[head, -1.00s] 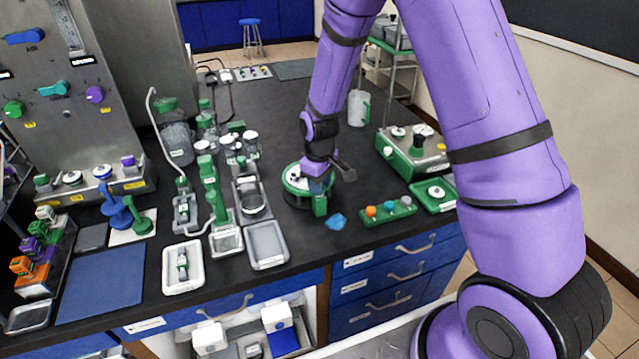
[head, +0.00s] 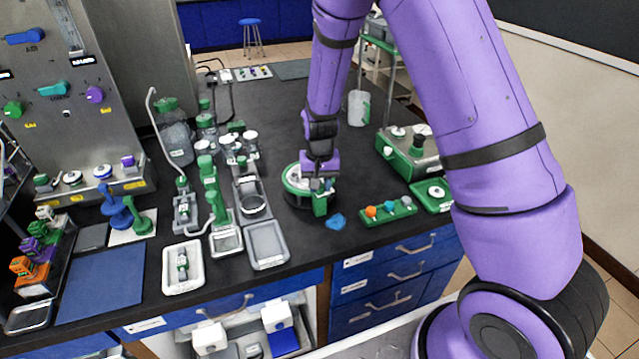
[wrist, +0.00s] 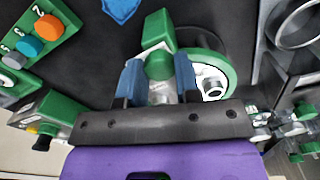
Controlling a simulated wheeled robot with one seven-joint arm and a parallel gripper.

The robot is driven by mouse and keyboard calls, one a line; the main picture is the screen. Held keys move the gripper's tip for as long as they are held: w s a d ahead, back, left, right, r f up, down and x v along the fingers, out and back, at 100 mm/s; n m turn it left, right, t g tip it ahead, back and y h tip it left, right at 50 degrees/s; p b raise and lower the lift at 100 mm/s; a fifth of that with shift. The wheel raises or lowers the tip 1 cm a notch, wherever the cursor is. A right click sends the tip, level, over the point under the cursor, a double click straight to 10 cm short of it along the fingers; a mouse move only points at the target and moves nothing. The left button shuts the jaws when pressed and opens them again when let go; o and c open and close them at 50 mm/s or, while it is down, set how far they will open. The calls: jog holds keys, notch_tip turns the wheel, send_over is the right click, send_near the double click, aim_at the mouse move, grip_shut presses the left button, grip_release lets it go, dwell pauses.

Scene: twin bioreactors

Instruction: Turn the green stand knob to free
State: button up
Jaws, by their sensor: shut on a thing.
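The round stand (head: 297,177) with a white and green top stands on the dark bench, below my arm. It also shows in the wrist view as a green ring (wrist: 222,62). The green knob (wrist: 159,66) sits at the edge of this stand, with a green block (wrist: 157,28) just beyond it. My gripper (wrist: 159,80) has its two blue fingers on either side of the green knob and is shut on it. In the head view my gripper (head: 319,184) is over the stand's right side, and its fingertips are partly hidden there.
A blue piece (head: 336,221) lies just in front of the stand. A green rack with coloured knobs (head: 388,211) is to its right, and a green-and-steel device (head: 412,150) stands behind that. Grey trays (head: 267,245) and bottles crowd the left. Bare bench lies behind the stand.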

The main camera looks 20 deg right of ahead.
jog(key=shift+m, duration=0.6)
jog(key=o, duration=0.9)
jog(key=shift+r, duration=0.1)
notch_tip(320, 180, up, 11)
jog(key=shift+f, duration=0.15)
dwell(0.3)
